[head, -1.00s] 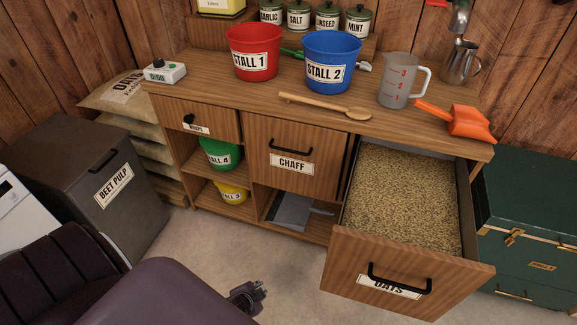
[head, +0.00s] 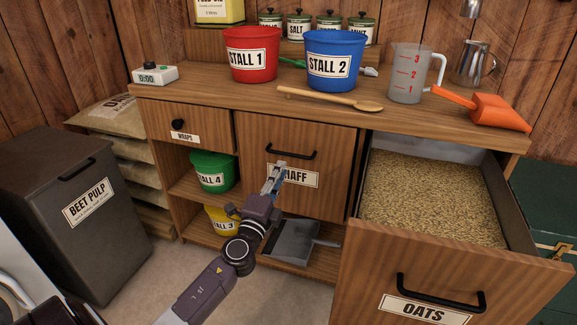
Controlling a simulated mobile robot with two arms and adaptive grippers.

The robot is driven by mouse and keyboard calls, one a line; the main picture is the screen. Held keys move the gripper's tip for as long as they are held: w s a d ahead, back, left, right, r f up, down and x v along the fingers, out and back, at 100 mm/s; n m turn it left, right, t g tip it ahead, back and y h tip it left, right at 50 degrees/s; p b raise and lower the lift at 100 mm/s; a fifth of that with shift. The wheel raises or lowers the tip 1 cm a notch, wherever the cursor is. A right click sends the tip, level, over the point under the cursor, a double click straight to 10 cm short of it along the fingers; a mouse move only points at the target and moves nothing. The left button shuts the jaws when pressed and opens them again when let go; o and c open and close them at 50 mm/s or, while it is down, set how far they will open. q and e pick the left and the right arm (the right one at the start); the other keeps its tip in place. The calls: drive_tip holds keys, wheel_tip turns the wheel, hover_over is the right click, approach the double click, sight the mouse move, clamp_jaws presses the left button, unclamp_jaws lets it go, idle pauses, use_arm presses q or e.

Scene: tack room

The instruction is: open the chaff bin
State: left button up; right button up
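The chaff bin (head: 335,160) is a wooden front labelled CHAFF, with a black bar handle (head: 291,155) near its top. It sits shut, flush in the cabinet. My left gripper (head: 276,174) is in front of its label and covers the label's left end. The fingertips are a little below and left of the handle and apart from it. The gripper holds nothing that I can see, and the gap between its fingers is unclear. My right gripper is not in view.
The oats bin (head: 462,256) stands pulled out at the right, full of grain. A grey dustpan (head: 292,243) lies on the shelf below the chaff bin. The beet pulp bin (head: 50,190) stands at the left. Buckets, a spoon, a jug and an orange scoop (head: 498,112) are on the counter.

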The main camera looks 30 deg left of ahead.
sight(289, 155)
use_arm(q)
drive_tip(key=x, duration=0.6)
drive_tip(key=shift+w, duration=0.15)
drive_tip(key=shift+x, duration=0.75)
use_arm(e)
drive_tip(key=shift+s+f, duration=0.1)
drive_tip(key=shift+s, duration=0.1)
use_arm(q)
clamp_jaws()
